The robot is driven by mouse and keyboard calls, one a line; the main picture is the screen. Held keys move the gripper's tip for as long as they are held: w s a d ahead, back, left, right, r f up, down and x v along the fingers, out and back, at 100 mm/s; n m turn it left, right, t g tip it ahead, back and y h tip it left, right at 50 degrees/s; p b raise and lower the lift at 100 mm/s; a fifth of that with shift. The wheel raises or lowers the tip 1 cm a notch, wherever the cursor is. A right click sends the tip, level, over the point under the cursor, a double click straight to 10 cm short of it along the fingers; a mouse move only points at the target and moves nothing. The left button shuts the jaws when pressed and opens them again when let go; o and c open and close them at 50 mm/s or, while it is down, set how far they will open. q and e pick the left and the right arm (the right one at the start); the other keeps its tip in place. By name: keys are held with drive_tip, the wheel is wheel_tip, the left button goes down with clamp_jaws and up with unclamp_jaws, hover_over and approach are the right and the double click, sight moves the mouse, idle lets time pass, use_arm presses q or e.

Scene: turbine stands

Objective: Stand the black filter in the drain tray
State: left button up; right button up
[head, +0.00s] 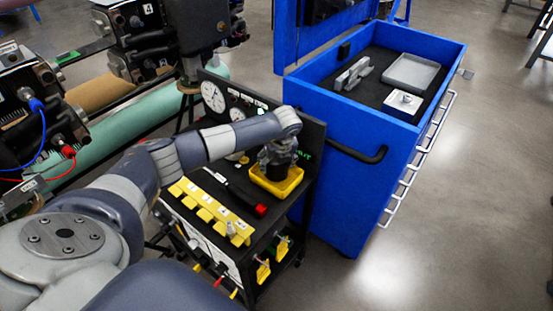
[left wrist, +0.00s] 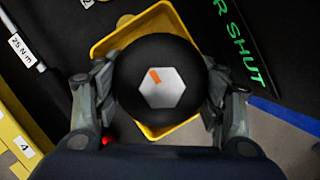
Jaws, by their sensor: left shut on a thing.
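The black filter (left wrist: 160,58) is a round black body with a pale hexagonal top and a small orange mark, seen from above in the left wrist view. My left gripper (left wrist: 160,95) is shut on it, with one finger on each side. The filter is over the yellow drain tray (left wrist: 104,47), which shows around it. In the head view my left gripper (head: 278,158) is over the same tray (head: 283,189), on the black cart's top. The filter is mostly hidden there, and I cannot tell whether it touches the tray floor. My right gripper is not in view.
A black tool with a red end (head: 240,192) lies on the cart beside a yellow numbered rack (head: 210,212). A panel with gauges (head: 213,97) stands behind. A blue tool cabinet (head: 340,180) with a grey tray on top stands close at the right.

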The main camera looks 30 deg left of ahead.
use_arm(q)
drive_tip(key=shift+f+b, duration=0.4)
drive_tip(key=shift+f, duration=0.45)
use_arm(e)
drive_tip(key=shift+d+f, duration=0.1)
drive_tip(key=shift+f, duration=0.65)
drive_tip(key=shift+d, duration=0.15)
use_arm(q)
drive_tip(key=shift+f+b, duration=0.3)
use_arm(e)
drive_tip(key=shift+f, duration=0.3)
use_arm(q)
drive_tip(key=o, duration=1.5)
drive_tip(key=shift+r, duration=0.1)
drive_tip(key=shift+o, duration=0.5)
drive_tip(key=shift+o, duration=0.8)
